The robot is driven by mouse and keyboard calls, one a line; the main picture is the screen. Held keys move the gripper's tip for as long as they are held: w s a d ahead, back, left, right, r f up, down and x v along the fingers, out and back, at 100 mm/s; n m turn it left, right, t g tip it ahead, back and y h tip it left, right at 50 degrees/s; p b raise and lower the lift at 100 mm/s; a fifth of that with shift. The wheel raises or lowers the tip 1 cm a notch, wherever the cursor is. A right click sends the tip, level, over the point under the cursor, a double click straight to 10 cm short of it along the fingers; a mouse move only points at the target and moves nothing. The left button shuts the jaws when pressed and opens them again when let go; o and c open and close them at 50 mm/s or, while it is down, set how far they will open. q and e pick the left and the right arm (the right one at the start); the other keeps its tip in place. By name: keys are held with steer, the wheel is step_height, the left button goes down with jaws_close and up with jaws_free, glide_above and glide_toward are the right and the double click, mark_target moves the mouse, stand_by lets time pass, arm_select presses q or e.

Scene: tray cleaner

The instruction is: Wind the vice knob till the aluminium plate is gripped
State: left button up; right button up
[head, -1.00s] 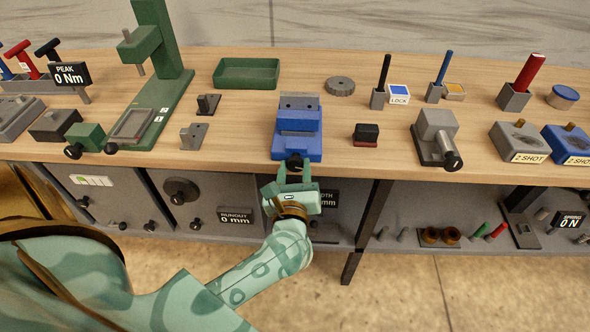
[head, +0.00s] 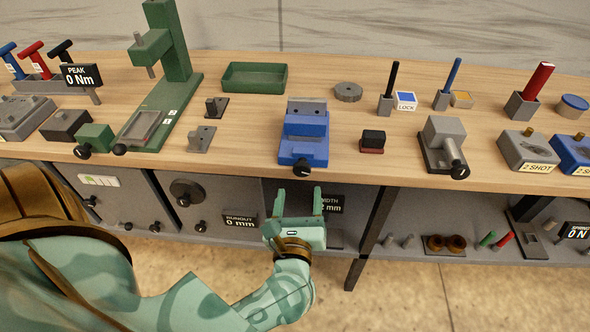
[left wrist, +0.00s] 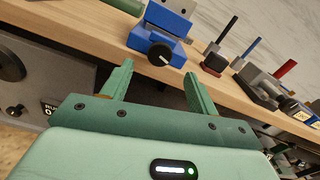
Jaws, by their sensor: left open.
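The blue vice (head: 304,138) stands at the front edge of the bench, and also shows in the left wrist view (left wrist: 150,38). Its black round knob (head: 301,167) faces me; in the left wrist view the knob (left wrist: 160,54) shows a pale mark. A grey block with two dark holes (head: 306,106) is at the vice's top; I cannot tell whether it is the aluminium plate or a jaw. My left gripper (head: 299,195) is open and empty, below and in front of the knob, apart from it. Its two fingers (left wrist: 157,70) point toward the vice. My right gripper is not in view.
A black block on a red base (head: 373,141) and a grey device with a knob (head: 444,143) stand right of the vice. Small grey brackets (head: 201,139) stand left. A lower shelf with display panels (head: 241,221) lies under the bench edge.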

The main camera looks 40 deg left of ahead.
arm_select(q)
steer(key=v, duration=0.9)
steer(key=shift+s, duration=0.35)
steer(key=shift+d, duration=0.15)
